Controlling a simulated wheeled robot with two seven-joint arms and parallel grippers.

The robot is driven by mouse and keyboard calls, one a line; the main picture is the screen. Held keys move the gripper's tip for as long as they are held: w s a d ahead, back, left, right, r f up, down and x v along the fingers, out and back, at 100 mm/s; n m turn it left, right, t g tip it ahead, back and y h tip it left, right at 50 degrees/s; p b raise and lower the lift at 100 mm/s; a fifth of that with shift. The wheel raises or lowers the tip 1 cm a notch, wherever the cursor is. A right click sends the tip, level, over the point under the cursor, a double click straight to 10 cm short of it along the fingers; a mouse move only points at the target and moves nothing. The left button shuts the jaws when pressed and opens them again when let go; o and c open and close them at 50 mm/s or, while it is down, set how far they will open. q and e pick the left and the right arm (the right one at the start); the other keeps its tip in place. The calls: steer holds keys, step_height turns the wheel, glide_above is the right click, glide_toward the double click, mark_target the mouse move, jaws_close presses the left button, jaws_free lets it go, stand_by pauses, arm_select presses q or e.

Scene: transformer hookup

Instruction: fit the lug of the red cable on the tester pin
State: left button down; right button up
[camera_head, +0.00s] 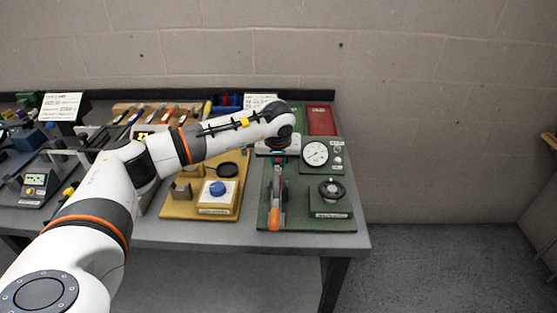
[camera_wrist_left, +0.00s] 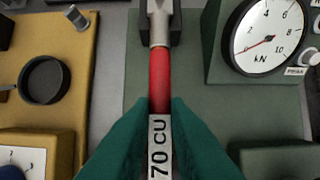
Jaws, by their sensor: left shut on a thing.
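My left gripper (camera_wrist_left: 160,112) is shut on the red cable (camera_wrist_left: 159,80), with one teal finger on each side of it. A white sleeve marked "70 CU" (camera_wrist_left: 160,148) shows between the fingers. The grey metal lug (camera_wrist_left: 159,22) points to the top of the left wrist view, where it meets or overlaps a dark block (camera_wrist_left: 175,27). The lug's end and the tester pin are cut off or hidden, so I cannot tell whether they touch. In the head view, my left gripper (camera_head: 278,154) is over the green tester board (camera_head: 323,225). My right gripper is not in view.
A round kN gauge (camera_head: 315,153) stands right of the gripper. A yellow board (camera_head: 176,208) with a blue knob (camera_head: 217,188) lies left. A red book-like item (camera_head: 321,119) lies behind.

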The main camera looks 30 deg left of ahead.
arm_select(q)
steer(key=shift+f, duration=0.45)
steer(key=c, duration=1.3)
jaws_free()
steer(key=shift+r, duration=0.1)
steer(key=shift+r+p, duration=1.5)
steer(key=shift+r, duration=1.05)
